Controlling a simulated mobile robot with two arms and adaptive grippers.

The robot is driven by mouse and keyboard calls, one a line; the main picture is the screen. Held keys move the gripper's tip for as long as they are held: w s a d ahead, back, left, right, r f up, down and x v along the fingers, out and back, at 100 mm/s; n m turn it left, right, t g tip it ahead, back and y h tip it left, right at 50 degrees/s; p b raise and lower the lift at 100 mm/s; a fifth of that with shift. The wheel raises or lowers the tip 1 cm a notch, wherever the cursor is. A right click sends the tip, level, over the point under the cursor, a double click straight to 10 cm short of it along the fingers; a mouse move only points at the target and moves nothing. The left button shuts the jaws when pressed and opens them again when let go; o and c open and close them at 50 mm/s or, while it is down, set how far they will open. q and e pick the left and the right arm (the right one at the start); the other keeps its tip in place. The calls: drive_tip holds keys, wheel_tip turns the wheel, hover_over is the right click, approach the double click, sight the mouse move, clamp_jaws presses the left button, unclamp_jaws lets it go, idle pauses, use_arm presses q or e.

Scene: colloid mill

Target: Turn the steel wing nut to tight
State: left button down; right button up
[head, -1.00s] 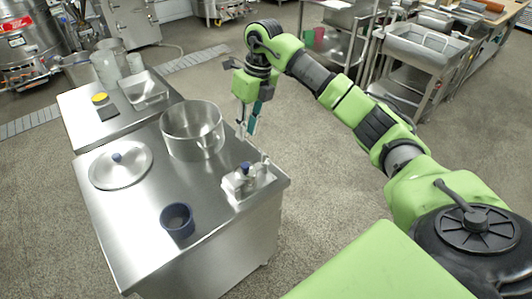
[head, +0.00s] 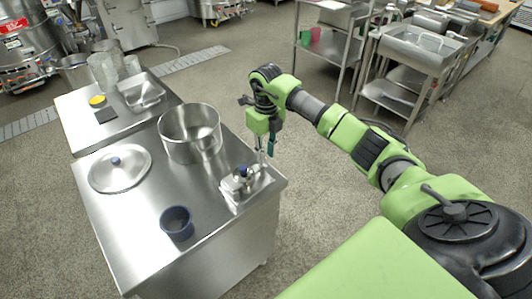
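A small steel fixture (head: 241,184) with a blue knob (head: 243,169) stands at the right front corner of the steel table. The steel wing nut is too small to make out for certain; small metal parts show on this fixture. My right gripper (head: 266,153) points down just behind and to the right of the fixture, close to its upright part. Whether it touches anything is unclear, and its fingers are too small to read as open or shut. My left gripper is not in view.
On the steel table (head: 150,215) are a large open steel pot (head: 190,135), a lid with a blue knob (head: 118,172) and a dark blue cup (head: 176,222). A lower table (head: 75,125) adjoins at the back left.

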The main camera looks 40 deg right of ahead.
drive_tip(key=shift+f, duration=0.6)
clamp_jaws()
